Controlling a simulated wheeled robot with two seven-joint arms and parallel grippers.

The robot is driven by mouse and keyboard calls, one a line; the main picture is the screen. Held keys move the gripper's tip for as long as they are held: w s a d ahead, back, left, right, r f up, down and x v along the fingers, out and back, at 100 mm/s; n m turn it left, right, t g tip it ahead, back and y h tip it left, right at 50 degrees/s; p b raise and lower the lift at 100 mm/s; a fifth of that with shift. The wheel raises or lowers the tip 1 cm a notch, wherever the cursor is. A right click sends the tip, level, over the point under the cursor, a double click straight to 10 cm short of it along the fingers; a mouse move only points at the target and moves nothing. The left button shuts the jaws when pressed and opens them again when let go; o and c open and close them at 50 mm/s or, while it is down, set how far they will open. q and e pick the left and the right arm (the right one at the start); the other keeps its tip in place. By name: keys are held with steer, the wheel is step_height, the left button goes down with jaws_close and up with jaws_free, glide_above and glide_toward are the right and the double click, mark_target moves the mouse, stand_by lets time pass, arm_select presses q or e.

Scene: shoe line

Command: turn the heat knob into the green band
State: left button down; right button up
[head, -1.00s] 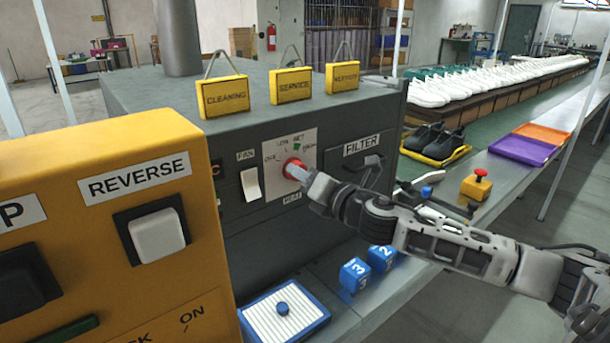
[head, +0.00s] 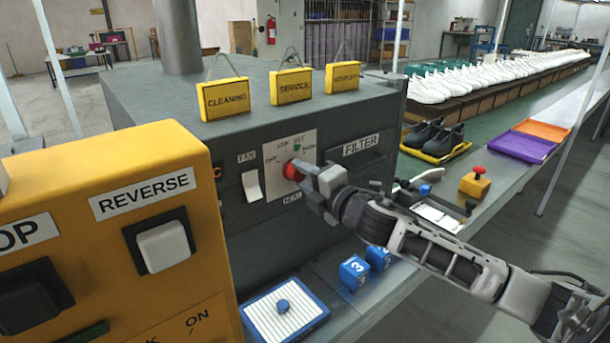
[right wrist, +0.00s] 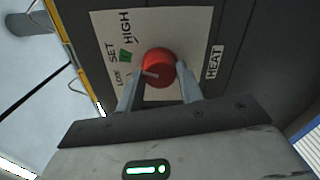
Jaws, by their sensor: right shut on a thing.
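The red heat knob (head: 293,170) sits on a pale dial plate on the grey machine's front, above the HEAT label. My right gripper (head: 306,171) is at it, shut on it. In the right wrist view the knob (right wrist: 160,63) lies between the two fingers. A pale mark on the knob points left, towards the LOW side of the dial. The small green band (right wrist: 125,56) lies by the word SET, between LOW and HIGH. The green band also shows in the head view (head: 297,148). My left gripper is out of view.
A white FAN switch (head: 252,186) is left of the dial. A yellow REVERSE panel (head: 110,160) stands close at the left. Blue numbered blocks (head: 354,273) and a blue-rimmed tray (head: 322,319) lie on the ledge below. Yellow signs (head: 290,86) stand on top.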

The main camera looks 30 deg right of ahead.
stand_by(0.5)
steer(key=o, duration=1)
steer(key=shift+s+d+f, duration=0.1)
steer(key=shift+s+f, duration=0.05)
steer(key=shift+s, duration=0.4)
steer(key=s+d+b, duration=0.1)
steer(key=s, duration=1.3)
steer(key=shift+s+r+b, duration=0.2)
steer(key=shift+s+b, duration=0.2)
